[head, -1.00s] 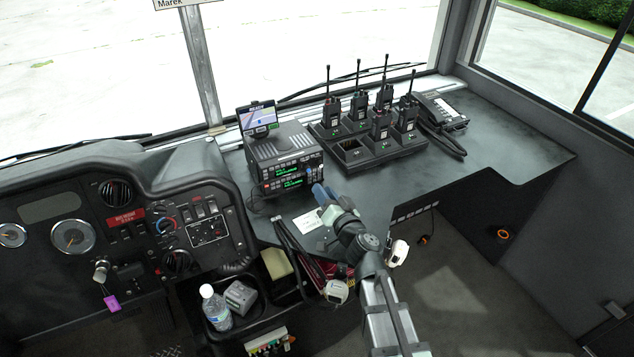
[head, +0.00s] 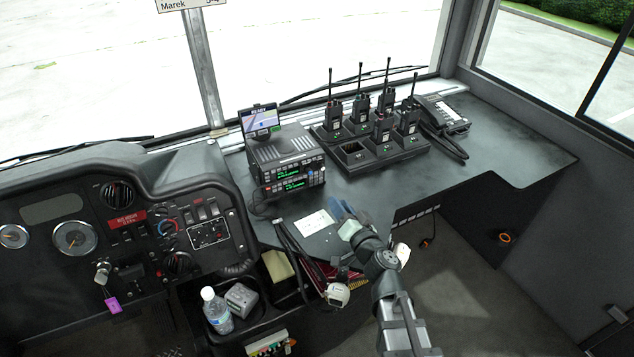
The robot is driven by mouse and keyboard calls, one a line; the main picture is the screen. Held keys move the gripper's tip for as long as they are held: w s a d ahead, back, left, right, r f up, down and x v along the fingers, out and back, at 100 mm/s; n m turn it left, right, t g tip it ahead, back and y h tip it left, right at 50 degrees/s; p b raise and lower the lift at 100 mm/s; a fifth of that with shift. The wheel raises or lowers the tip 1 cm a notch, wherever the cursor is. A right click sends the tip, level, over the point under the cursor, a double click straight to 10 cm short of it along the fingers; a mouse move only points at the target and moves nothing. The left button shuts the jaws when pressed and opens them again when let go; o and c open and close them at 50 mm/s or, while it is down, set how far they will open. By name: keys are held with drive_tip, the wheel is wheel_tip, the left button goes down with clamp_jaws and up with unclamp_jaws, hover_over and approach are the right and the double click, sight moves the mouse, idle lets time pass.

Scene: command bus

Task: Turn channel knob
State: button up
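Two stacked radio units (head: 291,180) with green displays and small buttons sit on the dash counter under a grey speaker-like box. The channel knob is too small to make out clearly; small controls show at the right end of the radio fronts. My gripper (head: 342,208) has bluish fingers and is in front of and to the right of the radios, above the counter near the white card. It is apart from the radios. The fingers are too small and angled to show whether they are open or shut, and nothing is visibly held.
A white card (head: 314,223) lies on the counter. A small screen (head: 260,120) stands behind the radios. A charger rack (head: 385,152) with several handheld radios and a desk phone (head: 442,113) are to the right. A bottle (head: 216,311) stands in the lower tray.

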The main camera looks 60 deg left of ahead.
sight(310, 173)
drive_tip(key=m, duration=0.6)
drive_tip(key=shift+s+a+m, duration=0.1)
drive_tip(key=shift+m, duration=0.2)
drive_tip(key=m, duration=0.5)
drive_tip(key=shift+s+g, duration=0.1)
drive_tip(key=shift+g, duration=0.2)
drive_tip(key=m, duration=0.3)
drive_tip(key=shift+s+a+m, duration=0.1)
drive_tip(key=shift+m, duration=0.2)
drive_tip(key=m, duration=0.3)
drive_tip(key=shift+s+m, duration=0.1)
drive_tip(key=shift+m, duration=0.2)
drive_tip(key=m, duration=0.6)
drive_tip(key=shift+r+g, duration=0.1)
drive_tip(key=shift+g, duration=0.2)
drive_tip(key=a, duration=1.3)
drive_tip(key=shift+s+a, duration=0.25)
drive_tip(key=shift+a, duration=0.15)
clamp_jaws()
